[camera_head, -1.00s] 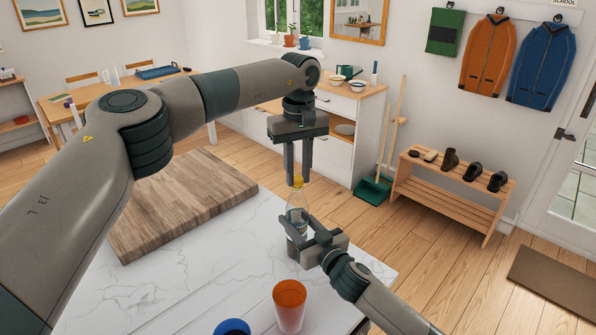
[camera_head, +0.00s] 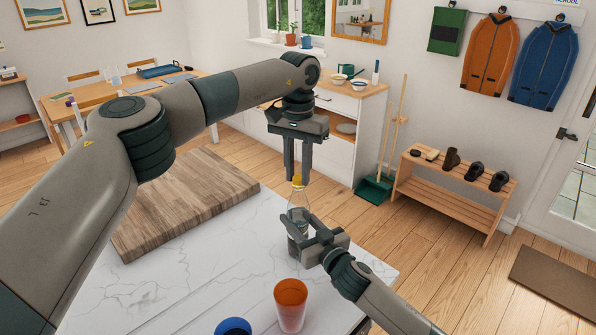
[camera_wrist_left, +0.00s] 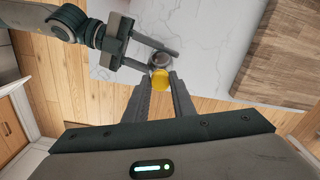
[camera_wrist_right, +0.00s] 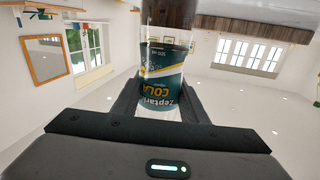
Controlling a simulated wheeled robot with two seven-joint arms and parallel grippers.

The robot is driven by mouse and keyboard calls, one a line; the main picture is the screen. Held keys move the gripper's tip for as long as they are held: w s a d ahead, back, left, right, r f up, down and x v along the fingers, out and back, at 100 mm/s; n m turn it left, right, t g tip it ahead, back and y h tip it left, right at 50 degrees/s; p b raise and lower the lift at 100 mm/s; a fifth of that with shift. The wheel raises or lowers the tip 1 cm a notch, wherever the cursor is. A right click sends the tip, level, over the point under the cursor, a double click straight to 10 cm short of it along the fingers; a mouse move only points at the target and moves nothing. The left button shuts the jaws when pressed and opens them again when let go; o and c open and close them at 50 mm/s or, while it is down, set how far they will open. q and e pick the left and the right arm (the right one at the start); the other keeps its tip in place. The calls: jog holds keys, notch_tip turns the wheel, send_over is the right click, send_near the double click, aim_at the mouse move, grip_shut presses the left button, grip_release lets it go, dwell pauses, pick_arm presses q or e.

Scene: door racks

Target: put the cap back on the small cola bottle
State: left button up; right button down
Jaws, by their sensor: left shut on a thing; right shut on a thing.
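The small cola bottle (camera_head: 298,217) stands upright above the white marble-look counter near its far right edge. Its dark "Zeptari Cola" label (camera_wrist_right: 163,72) fills the right wrist view, upside down. My right gripper (camera_head: 299,230) is shut around the bottle's body from the right. The yellow cap (camera_head: 297,180) is at the top of the bottle neck, in line with it. My left gripper (camera_head: 298,176) points straight down and is shut on the cap, which shows between its fingertips in the left wrist view (camera_wrist_left: 160,79). I cannot tell how far the cap is seated.
An orange cup (camera_head: 290,303) and a blue round object (camera_head: 233,327) are near the front of the counter. A wooden board (camera_head: 180,202) lies to the left. The counter's (camera_head: 190,285) middle is clear. A shoe bench (camera_head: 455,190) is on the floor beyond.

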pick_arm(q)
jog(key=o, duration=1)
jog(key=shift+r, duration=0.1)
jog(key=shift+r, duration=2.2)
jog(key=shift+c, duration=0.3)
